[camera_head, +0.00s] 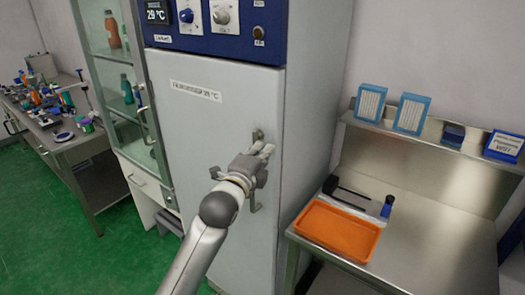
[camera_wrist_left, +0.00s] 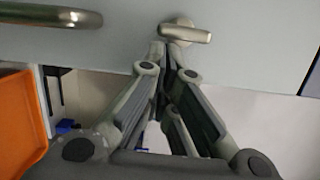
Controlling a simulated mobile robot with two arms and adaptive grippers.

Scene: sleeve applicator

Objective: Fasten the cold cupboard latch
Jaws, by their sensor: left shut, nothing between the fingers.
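The cold cupboard (camera_head: 215,130) is a tall grey unit, and its door looks closed. Its small metal latch (camera_head: 258,134) sits near the door's right edge, just above my left gripper (camera_head: 264,155). In the left wrist view the latch (camera_wrist_left: 186,33) is a short silver lever on a round base. The fingertips of my left gripper (camera_wrist_left: 170,52) are shut and empty close to the lever's left part; I cannot tell whether they touch it. A door handle (camera_head: 255,200) is partly hidden behind my gripper; it shows as a silver bar (camera_wrist_left: 48,16) in the wrist view.
A steel bench (camera_head: 430,245) stands right of the cupboard with an orange tray (camera_head: 312,222) on it. Its shelf holds blue-and-white boxes (camera_head: 410,114). A glass cabinet (camera_head: 104,65) and a cluttered side table (camera_head: 88,147) stand at left. Green floor (camera_head: 60,250) is clear at lower left.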

